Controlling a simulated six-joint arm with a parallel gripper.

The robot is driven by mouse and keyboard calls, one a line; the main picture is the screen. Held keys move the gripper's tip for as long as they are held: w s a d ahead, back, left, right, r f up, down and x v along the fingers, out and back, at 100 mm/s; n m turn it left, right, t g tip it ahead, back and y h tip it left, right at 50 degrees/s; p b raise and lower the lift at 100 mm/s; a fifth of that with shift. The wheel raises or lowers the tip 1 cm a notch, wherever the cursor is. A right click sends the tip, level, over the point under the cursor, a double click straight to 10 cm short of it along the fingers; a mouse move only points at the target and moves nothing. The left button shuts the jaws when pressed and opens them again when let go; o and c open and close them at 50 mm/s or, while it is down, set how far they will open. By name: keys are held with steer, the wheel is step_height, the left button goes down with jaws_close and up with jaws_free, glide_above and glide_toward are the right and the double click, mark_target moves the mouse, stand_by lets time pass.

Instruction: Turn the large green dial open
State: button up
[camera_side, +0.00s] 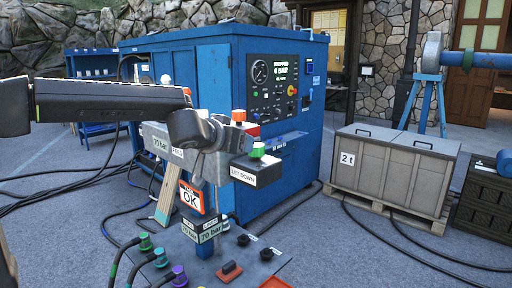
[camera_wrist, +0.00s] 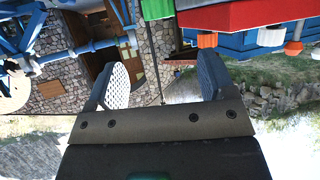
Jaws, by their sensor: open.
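A green knob (camera_side: 257,150) sits on top of a dark box labelled "LET DOWN" in the side view. It is the most dial-like green part there, but I cannot tell for sure that it is the large green dial. A green part (camera_wrist: 157,9) also shows at the top edge of the wrist view, mostly cut off, beside a red block (camera_wrist: 235,17). My gripper (camera_wrist: 164,78) is open and empty, its two pads wide apart. In the side view my wrist is in front of the control stand, left of the green knob, and hides part of the stand.
An orange-red knob (camera_side: 238,115) stands close to my wrist. Green and purple hose couplings (camera_side: 160,258) are on the grey base plate below. A blue power unit (camera_side: 215,75) stands behind. Grey crates (camera_side: 390,170) stand at the right. Hoses cross the ground.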

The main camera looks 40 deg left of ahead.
mark_target(256, 145)
steer(key=x, duration=1.4)
steer(key=shift+w+r, duration=0.1)
steer(key=shift+r, duration=0.05)
steer(key=c, duration=0.9)
steer(key=shift+d+f+m+h, duration=0.15)
steer(key=shift+f+m+h, duration=0.15)
steer(key=shift+m+h, duration=0.25)
steer(key=shift+r+m+h, duration=0.15)
steer(key=shift+m+h, duration=0.1)
steer(key=shift+h, duration=0.1)
steer(key=o, duration=0.9)
steer(key=shift+r, duration=0.1)
